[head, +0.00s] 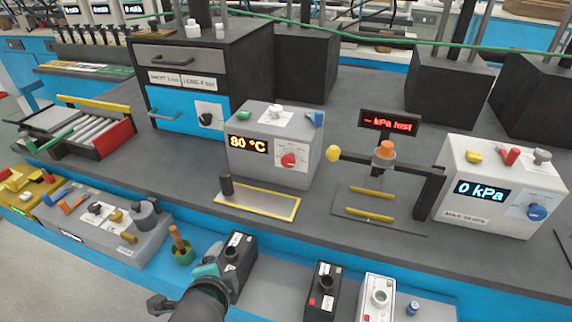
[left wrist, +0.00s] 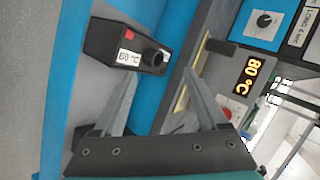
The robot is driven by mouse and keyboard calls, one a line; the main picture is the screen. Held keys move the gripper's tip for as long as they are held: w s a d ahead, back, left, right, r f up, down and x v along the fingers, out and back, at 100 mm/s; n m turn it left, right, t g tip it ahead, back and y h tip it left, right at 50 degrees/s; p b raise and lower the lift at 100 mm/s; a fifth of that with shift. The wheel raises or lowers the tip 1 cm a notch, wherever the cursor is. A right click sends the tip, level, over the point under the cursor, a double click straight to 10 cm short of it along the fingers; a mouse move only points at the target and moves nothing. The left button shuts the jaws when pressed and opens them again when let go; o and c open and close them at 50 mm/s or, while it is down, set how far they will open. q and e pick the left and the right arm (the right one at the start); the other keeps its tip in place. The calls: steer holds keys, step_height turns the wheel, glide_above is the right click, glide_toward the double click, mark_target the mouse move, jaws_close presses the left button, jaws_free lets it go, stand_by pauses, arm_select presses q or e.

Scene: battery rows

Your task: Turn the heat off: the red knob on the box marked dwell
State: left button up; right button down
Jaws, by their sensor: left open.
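The grey box (head: 262,170) with the lit 80 °C display stands on the dark bench in the middle of the head view. Its red knob (head: 289,160) is on the front face, right of the display. I cannot read the word dwell on it. In the left wrist view the red knob (left wrist: 227,113) is partly in sight beyond the right finger, near the 80 °C display (left wrist: 254,76). My left gripper (left wrist: 160,77) is open and empty, in front of and below that box, apart from the knob. My right gripper is not in view.
A small black box (head: 238,258) stands close by my left gripper; it also shows in the left wrist view (left wrist: 110,45). A yellow-edged plate (head: 265,203) lies before the grey box. The 0 kPa box (head: 490,215) and a press frame (head: 430,195) stand right.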

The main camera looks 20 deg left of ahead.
arm_select(q)
steer(key=w+r+m+t, duration=0.5)
steer(key=w+r+m, duration=0.15)
steer(key=m, duration=0.45)
steer(key=m+t+h, duration=0.3)
steer(key=m+h, duration=0.1)
steer(key=m, duration=1)
glide_toward(287, 162)
steer(key=w, duration=0.9)
steer(key=shift+d+f, duration=0.15)
steer(key=shift+c, duration=0.3)
jaws_close()
